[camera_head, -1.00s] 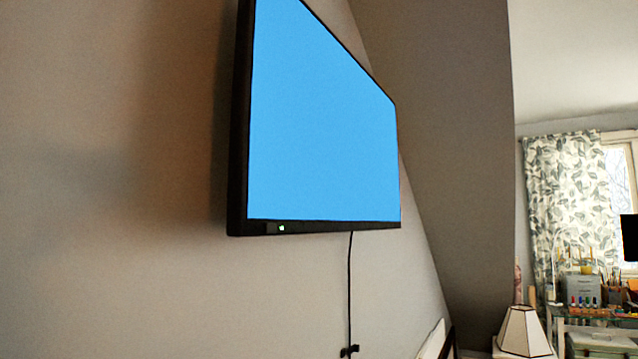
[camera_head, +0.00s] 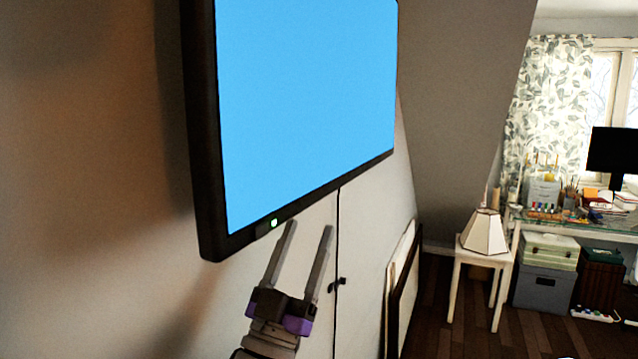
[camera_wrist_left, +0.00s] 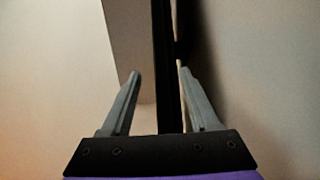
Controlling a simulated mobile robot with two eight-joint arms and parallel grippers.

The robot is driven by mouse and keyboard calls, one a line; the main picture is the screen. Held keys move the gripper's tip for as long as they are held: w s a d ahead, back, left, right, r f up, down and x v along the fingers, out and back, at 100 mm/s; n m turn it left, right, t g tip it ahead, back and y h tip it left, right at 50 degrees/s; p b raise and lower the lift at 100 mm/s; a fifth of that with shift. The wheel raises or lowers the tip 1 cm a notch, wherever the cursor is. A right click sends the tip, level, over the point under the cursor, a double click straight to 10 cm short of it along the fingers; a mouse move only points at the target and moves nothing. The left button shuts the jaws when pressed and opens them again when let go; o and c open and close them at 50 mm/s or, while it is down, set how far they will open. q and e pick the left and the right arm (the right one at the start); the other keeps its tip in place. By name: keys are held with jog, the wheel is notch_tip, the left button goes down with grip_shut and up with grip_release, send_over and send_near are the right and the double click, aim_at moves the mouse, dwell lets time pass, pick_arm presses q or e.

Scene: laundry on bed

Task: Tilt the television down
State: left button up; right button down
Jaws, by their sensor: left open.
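The television (camera_head: 305,95) is a wide black-framed screen, lit plain blue, mounted on the left wall. A small green light shows on its lower frame. My left gripper (camera_head: 310,226) is open, its two fingers pointing up near the lower edge of the television. In the left wrist view the television (camera_wrist_left: 165,70) appears as a dark upright band, seen edge-on between the open fingers (camera_wrist_left: 159,71). I cannot tell whether either finger touches it. The mount behind the screen is hidden in the head view. My right gripper is out of view.
At the right stand a white stool (camera_head: 482,257) with a lamp (camera_head: 484,232), and a cluttered desk (camera_head: 560,222). Wooden floor (camera_head: 433,300) shows between wall and stool.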

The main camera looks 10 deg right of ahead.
aim_at(322, 190)
pick_arm(q)
jog(key=p+x, duration=0.1)
jog(key=x, duration=0.7)
jog(key=shift+w+r, duration=0.25)
jog(key=shift+w, duration=0.05)
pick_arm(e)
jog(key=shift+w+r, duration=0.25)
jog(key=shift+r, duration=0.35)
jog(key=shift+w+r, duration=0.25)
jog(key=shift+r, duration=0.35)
pick_arm(q)
grip_shut()
